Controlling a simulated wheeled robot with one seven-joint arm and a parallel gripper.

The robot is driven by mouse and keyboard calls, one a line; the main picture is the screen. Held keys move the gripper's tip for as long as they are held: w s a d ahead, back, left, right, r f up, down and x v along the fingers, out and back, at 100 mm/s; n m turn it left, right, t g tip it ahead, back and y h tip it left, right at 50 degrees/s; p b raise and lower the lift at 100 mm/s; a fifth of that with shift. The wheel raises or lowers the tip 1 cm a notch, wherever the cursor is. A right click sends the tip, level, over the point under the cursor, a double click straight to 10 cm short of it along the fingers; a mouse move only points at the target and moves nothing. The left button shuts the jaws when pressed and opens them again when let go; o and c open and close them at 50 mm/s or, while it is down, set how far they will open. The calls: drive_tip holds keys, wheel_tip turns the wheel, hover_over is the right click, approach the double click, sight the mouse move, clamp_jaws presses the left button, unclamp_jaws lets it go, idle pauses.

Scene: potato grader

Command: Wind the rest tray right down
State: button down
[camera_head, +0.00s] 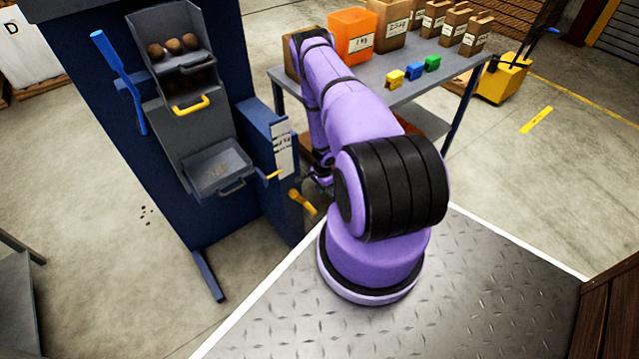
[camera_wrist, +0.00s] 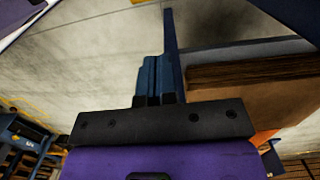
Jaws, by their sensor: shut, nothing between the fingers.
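The blue potato grader (camera_head: 100,110) stands left of my arm. A grey tray (camera_head: 215,172) with a front handle sits low on its face, and I take it as the rest tray. It looks empty apart from some specks. A yellow crank-like handle (camera_head: 303,202) sticks out low on the grader's right side. A small yellow pointer (camera_head: 273,175) shows beside the tray. My gripper is hidden behind my arm in the head view. In the wrist view its fingers (camera_wrist: 155,80) look shut with nothing held, apart from the handle as far as I can tell.
Above the tray is a bin of potatoes (camera_head: 172,46) with a yellow handle (camera_head: 190,105) below it. A blue lever (camera_head: 119,80) is at left. A grey table (camera_head: 415,75) with an orange crate (camera_head: 352,35), boxes and small coloured blocks stands behind my arm. Open floor lies right.

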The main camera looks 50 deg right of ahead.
sight(302, 202)
drive_tip(key=a+f, duration=0.3)
drive_tip(key=f, duration=0.4)
drive_tip(key=shift+w, duration=0.35)
